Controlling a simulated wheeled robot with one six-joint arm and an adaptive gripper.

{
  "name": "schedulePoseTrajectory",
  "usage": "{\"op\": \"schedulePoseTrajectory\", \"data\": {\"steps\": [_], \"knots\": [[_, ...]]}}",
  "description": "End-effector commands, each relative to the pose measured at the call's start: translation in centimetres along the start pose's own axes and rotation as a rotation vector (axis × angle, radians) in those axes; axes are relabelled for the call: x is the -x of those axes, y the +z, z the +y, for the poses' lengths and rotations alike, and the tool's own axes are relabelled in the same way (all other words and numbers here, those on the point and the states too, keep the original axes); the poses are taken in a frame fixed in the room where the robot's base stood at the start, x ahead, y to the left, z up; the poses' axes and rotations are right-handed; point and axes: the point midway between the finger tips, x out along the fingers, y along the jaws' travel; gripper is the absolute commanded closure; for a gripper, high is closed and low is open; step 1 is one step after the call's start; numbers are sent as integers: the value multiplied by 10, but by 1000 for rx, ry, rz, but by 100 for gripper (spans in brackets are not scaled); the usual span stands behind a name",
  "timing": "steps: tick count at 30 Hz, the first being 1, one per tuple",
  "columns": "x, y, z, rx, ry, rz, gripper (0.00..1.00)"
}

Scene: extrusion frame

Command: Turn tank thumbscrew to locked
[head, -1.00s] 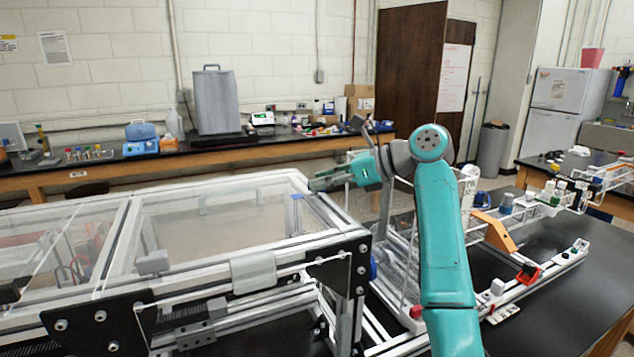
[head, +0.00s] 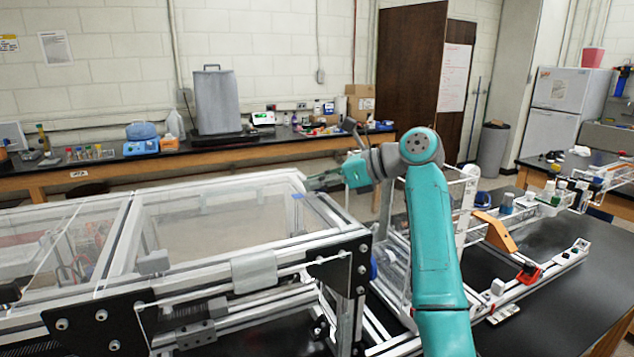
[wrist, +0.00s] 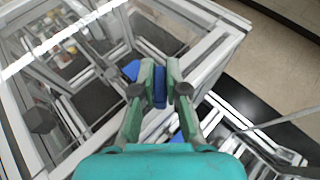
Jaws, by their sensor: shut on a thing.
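My gripper (head: 318,182) reaches over the right end of the clear-walled metal frame box in the head view. In the wrist view my gripper (wrist: 164,80) has its two green fingers closed on a blue piece (wrist: 160,88), which looks like the tank thumbscrew. It sits upright between the finger pads, by the frame's corner. The fingers cover its sides, so its turn angle and any lock mark cannot be read. In the head view the thumbscrew cannot be made out behind the fingers.
The metal rail (wrist: 215,50) of the frame runs close beside the fingers. Other blue parts (wrist: 131,70) show nearby. A blue knob (head: 373,268) is on the frame's right side. A wire rack (head: 400,255) stands right of the frame on the black bench (head: 560,310).

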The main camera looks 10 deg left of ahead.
Motion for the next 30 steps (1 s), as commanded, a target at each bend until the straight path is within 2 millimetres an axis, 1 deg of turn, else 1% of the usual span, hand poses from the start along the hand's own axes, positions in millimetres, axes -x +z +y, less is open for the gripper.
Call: {"op": "schedulePoseTrajectory", "data": {"steps": [8,24,30], "knots": [[0,-1,1,-41,-105,0,100],[-1,1,2,-213,-521,-2,100],[0,0,1,-265,-642,0,100]]}}
